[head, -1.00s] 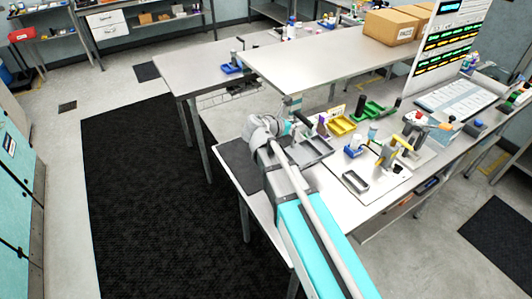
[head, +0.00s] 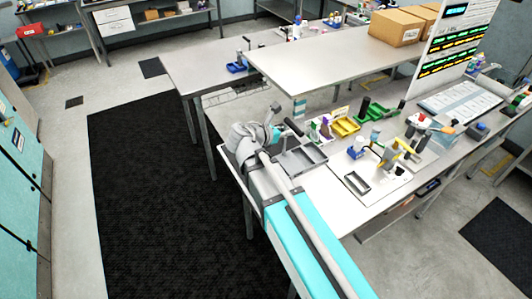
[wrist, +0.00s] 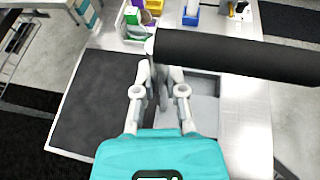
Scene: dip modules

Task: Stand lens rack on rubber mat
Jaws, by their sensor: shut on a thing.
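My gripper (wrist: 152,75) is shut on a long dark bar-shaped thing, which I take to be the lens rack (wrist: 235,55). In the wrist view it reaches from the fingertips to the right edge, above the table. In the head view a short dark piece of it (head: 293,127) shows beside my gripper (head: 276,132); the rest is hard to make out. The rubber mat (wrist: 92,105) is a flat black sheet, bare where it shows, to the left of the fingers in the wrist view. My arm mostly hides it in the head view.
A grey tray (head: 304,160) lies beside the mat, partly under the held thing in the wrist view. Yellow (head: 345,126) and green (head: 380,110) bins, a dark rectangular holder (head: 357,183) and a yellow-handled tool (head: 393,154) stand to the right. A raised shelf (head: 340,62) is behind.

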